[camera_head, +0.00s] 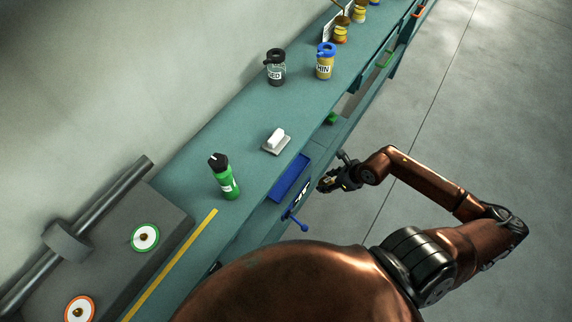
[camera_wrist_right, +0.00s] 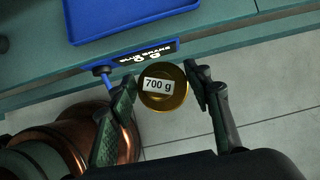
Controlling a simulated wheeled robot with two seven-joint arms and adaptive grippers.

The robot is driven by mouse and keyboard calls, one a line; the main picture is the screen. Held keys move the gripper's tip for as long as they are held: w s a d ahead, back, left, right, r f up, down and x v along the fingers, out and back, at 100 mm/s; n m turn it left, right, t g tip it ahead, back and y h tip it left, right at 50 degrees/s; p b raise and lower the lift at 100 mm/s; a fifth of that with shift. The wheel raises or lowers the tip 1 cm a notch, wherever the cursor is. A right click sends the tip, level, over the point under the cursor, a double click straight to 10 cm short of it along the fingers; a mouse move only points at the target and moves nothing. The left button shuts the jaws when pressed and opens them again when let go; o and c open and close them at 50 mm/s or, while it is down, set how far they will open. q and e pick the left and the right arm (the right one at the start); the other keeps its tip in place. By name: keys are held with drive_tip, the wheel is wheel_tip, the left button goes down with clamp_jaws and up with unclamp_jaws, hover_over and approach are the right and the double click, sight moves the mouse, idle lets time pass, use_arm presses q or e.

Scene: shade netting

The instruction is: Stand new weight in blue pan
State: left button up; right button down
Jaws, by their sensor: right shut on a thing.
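The blue pan (camera_head: 290,178) is a shallow blue rectangular tray set in the front edge of the teal bench. It also shows at the top of the right wrist view (camera_wrist_right: 135,18), and its visible floor is bare. My right gripper (camera_head: 330,183) is just off the bench's front edge, to the right of the pan. In the right wrist view it (camera_wrist_right: 163,88) is shut on a round brass weight (camera_wrist_right: 165,100) labelled "700 g". The weight hangs clear of the pan, over the floor. My left gripper is not in view.
A black display (camera_wrist_right: 148,52) with partly legible text and a blue lever (camera_head: 295,219) sit at the pan's front. Grey machinery (camera_head: 150,210) is at left.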

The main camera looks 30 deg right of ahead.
drive_tip(key=w+a, duration=0.2)
drive_tip(key=w, duration=0.2)
drive_tip(key=w+a+b, duration=0.1)
drive_tip(key=w+a, duration=0.1)
drive_tip(key=w, duration=0.3)
drive_tip(key=w+a, duration=0.2)
drive_tip(key=w, duration=0.3)
drive_tip(key=shift+w+b, duration=0.15)
drive_tip(key=shift+b, duration=0.25)
drive_tip(key=shift+w+a, duration=0.15)
drive_tip(key=shift+w, duration=0.1)
drive_tip(key=shift+f, duration=0.35)
wheel_tip(320, 180, down, 3)
drive_tip(key=shift+r+b, duration=0.1)
drive_tip(key=shift+b, duration=0.4)
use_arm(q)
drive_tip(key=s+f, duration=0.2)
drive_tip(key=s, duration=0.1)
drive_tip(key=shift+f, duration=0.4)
use_arm(e)
drive_tip(key=c, duration=1)
unclamp_jaws()
